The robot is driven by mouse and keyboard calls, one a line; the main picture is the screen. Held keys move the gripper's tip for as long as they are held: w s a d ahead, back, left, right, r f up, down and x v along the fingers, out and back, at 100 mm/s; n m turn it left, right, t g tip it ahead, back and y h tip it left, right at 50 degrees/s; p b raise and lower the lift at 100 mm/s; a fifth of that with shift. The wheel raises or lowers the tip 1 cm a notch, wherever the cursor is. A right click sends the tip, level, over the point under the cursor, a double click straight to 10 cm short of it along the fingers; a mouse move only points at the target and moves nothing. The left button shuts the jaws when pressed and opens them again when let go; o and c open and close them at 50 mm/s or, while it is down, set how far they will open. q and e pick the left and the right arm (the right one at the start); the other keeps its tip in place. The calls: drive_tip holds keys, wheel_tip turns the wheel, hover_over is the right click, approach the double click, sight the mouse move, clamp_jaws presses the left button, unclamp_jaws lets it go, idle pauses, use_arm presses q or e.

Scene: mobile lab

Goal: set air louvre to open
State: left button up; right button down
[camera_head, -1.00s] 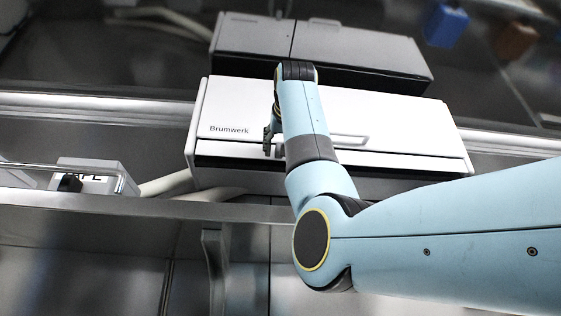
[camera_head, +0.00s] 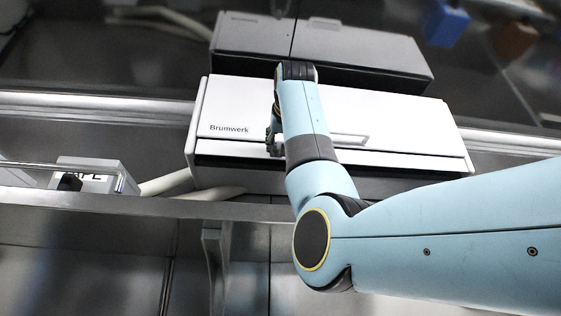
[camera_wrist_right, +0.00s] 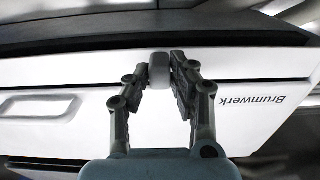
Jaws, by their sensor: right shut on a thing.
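The white wall unit marked Brumwerk (camera_head: 230,95) is in the middle of the head view. Its louvre is a long white strip (camera_head: 400,160) along the front edge, with a dark band beside it. In the right wrist view the louvre strip (camera_wrist_right: 80,68) runs across the picture. A small grey tab (camera_wrist_right: 159,72) stands on it. My right gripper (camera_wrist_right: 161,78) is shut on this tab, one finger on each side. In the head view my right gripper (camera_head: 273,147) is partly hidden by its own arm. My left gripper is not in view.
A recessed outline (camera_head: 350,141) marks the unit's cover right of my wrist. A pale box with a metal rail (camera_head: 100,175) and hoses (camera_head: 165,184) lie to the left. A dark reflection of the unit shows above. A metal ledge runs below.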

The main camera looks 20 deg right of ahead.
idle(0.8)
drive_tip(key=c, duration=1.2)
unclamp_jaws()
drive_tip(key=shift+o, duration=0.2)
drive_tip(key=v, duration=1.2)
drive_tip(key=shift+s+r, duration=0.1)
